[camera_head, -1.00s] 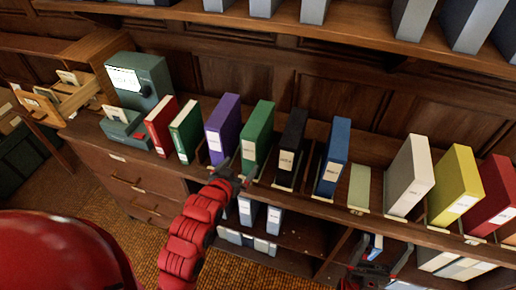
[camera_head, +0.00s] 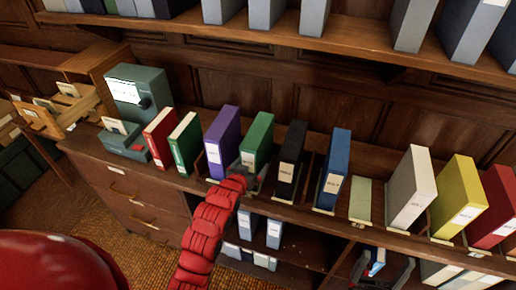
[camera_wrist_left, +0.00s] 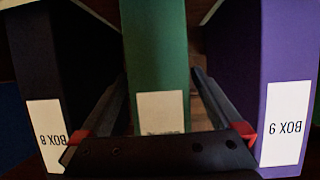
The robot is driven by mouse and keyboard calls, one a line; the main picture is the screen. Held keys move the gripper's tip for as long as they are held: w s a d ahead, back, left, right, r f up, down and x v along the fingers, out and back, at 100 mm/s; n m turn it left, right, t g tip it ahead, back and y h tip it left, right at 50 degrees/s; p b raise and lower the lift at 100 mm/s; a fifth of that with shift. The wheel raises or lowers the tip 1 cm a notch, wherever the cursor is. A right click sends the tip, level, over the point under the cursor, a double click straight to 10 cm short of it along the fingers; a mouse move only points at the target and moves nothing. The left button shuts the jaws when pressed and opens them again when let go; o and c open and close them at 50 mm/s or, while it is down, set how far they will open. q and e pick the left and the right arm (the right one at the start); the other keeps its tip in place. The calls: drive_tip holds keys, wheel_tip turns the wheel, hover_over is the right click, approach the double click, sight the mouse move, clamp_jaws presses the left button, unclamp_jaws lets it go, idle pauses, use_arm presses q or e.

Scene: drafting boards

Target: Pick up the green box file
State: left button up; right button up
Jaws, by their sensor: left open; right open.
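The green box file (camera_head: 257,140) stands upright on the long shelf between a purple file (camera_head: 222,140) and a black file (camera_head: 291,155). My left arm reaches to its spine, and the gripper is mostly hidden behind the red wrist in the head view. In the left wrist view my left gripper (camera_wrist_left: 160,105) is open, with one finger on each side of the green box file (camera_wrist_left: 155,60). The fingers look apart from its sides. Its label shows low on the spine. My right gripper (camera_head: 382,270) is open and empty at the bottom of the head view.
A thinner green file (camera_head: 186,140) and a red one (camera_head: 159,137) are further left. Blue (camera_head: 333,165), white and yellow files stand right. An upper shelf (camera_head: 300,45) overhangs behind.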

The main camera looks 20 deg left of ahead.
use_arm(q)
drive_tip(key=shift+w+f, duration=0.2)
drive_tip(key=shift+w, duration=0.35)
drive_tip(key=shift+c, duration=0.2)
clamp_jaws()
